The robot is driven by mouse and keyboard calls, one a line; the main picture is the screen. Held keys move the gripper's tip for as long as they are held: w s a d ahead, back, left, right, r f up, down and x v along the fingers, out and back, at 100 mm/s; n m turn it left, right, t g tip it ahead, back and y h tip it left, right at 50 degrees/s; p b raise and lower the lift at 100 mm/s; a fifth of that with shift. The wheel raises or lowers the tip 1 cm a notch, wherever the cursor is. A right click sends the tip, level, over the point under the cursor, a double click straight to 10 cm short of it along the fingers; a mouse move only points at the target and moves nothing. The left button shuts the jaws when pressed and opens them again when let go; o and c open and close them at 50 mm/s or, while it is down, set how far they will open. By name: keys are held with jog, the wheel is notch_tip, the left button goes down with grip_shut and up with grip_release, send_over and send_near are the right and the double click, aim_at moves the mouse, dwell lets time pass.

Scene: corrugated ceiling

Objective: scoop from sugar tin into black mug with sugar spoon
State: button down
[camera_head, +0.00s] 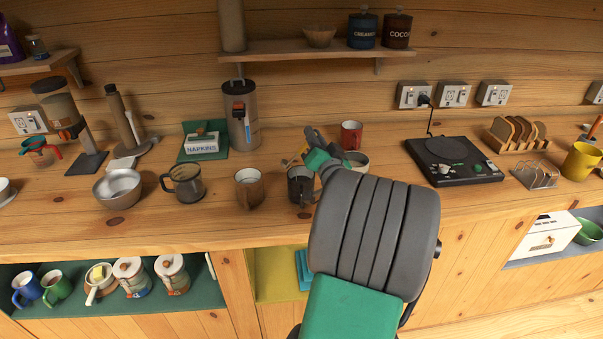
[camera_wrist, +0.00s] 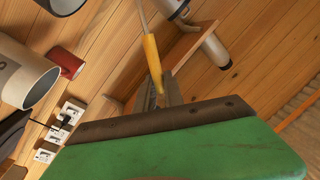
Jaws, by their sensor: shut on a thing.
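My gripper (camera_head: 303,154) is shut on the yellow handle of the sugar spoon (camera_wrist: 152,60) and holds it above the counter. The spoon's thin shaft runs out of the top of the wrist view, so its bowl and any contents are hidden. A dark mug (camera_head: 300,188), seemingly the black mug, stands upright just below the gripper, partly behind my arm. A pale open tin (camera_head: 359,159), likely the sugar tin, stands behind my arm to the right. A labelled open container in the wrist view (camera_wrist: 22,75) appears to be the same tin; its contents are not visible.
A red mug (camera_head: 351,135) stands behind the tin. A brown mug (camera_head: 249,190), a dark glass mug (camera_head: 185,184) and a metal bowl (camera_head: 117,187) stand to the left. A black hotplate-like device (camera_head: 454,161) is on the right. The shelf (camera_head: 322,48) overhangs the back.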

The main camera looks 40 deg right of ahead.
jog(key=shift+s+d, duration=0.15)
jog(key=shift+d, duration=0.1)
jog(key=shift+s+d+f+m+b, duration=0.2)
jog(key=shift+d+f+m, duration=0.1)
jog(key=shift+f+m, duration=0.15)
jog(key=shift+s+d+f+m+b, duration=0.15)
jog(key=shift+d+f+m, duration=0.1)
jog(key=shift+f+m, duration=0.15)
jog(key=shift+s+d+f+m+h, duration=0.15)
jog(key=shift+d+f+m+h, duration=0.1)
jog(key=shift+f+h, duration=0.1)
jog(key=shift+s+d+f+m+h, duration=0.1)
jog(key=shift+s+d+f+m, duration=0.25)
jog(key=shift+m, duration=0.3)
jog(key=shift+s+d+f+m+h, duration=0.15)
jog(key=shift+d+f+m, duration=0.2)
jog(key=shift+f+m, duration=0.3)
jog(key=shift+s+d+f+m+h, duration=0.1)
jog(key=shift+s+d+f+m, duration=0.2)
jog(key=shift+m, duration=0.4)
dwell(0.6)
jog(key=shift+s+d+f+m+h+p, duration=0.1)
jog(key=shift+d+f+m+h+p, duration=0.15)
jog(key=shift+f+m, duration=0.25)
jog(key=shift+s+d+f+m+h+p, duration=0.1)
jog(key=shift+d+f+m+h, duration=0.1)
jog(key=shift+f+m, duration=0.3)
dwell(0.5)
